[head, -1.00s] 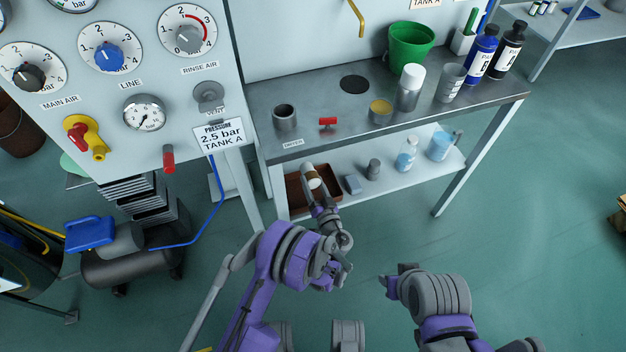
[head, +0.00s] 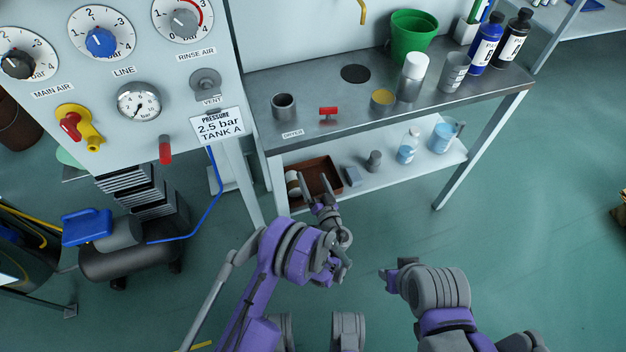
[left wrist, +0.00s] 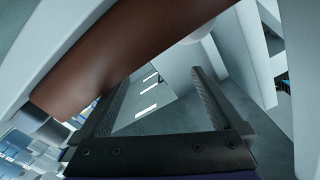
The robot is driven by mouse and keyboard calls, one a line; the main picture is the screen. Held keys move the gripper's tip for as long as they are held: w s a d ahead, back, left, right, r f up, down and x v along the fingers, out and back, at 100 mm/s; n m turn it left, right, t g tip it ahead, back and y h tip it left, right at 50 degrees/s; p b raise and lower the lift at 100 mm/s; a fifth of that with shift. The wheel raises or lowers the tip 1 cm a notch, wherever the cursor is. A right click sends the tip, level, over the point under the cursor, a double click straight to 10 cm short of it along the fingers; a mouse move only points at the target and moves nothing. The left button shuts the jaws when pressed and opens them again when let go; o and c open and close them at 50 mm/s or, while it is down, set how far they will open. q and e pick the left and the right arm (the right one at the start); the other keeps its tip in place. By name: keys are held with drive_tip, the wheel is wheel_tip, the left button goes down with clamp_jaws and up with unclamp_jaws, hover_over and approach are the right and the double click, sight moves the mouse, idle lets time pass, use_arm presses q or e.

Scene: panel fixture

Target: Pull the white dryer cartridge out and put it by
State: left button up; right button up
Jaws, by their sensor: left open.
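The white dryer cartridge (head: 292,184), with a tan band, lies in the left part of a brown tray (head: 330,162) on the lower shelf. My left gripper (head: 314,184) is open and empty in front of the tray, just right of the cartridge and apart from it. In the left wrist view its two fingers (left wrist: 158,95) stand wide apart with nothing between them, and the brown tray (left wrist: 130,50) fills the upper left. The dryer cup (head: 284,107) stands on the bench above its DRYER label, its top open. My right gripper (head: 388,277) is low, away from the bench; its jaws are unclear.
A red-handled valve (head: 328,112), a yellow-topped tin (head: 381,100) and bottles stand on the bench (head: 345,125). A grey block (head: 352,176) and small containers are right of the tray on the lower shelf (head: 400,175). The gauge panel (head: 125,60) stands at left.

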use_arm(q)
drive_tip(key=v, duration=1)
drive_tip(key=shift+s+d+b, duration=0.15)
drive_tip(key=shift+s+b, duration=0.25)
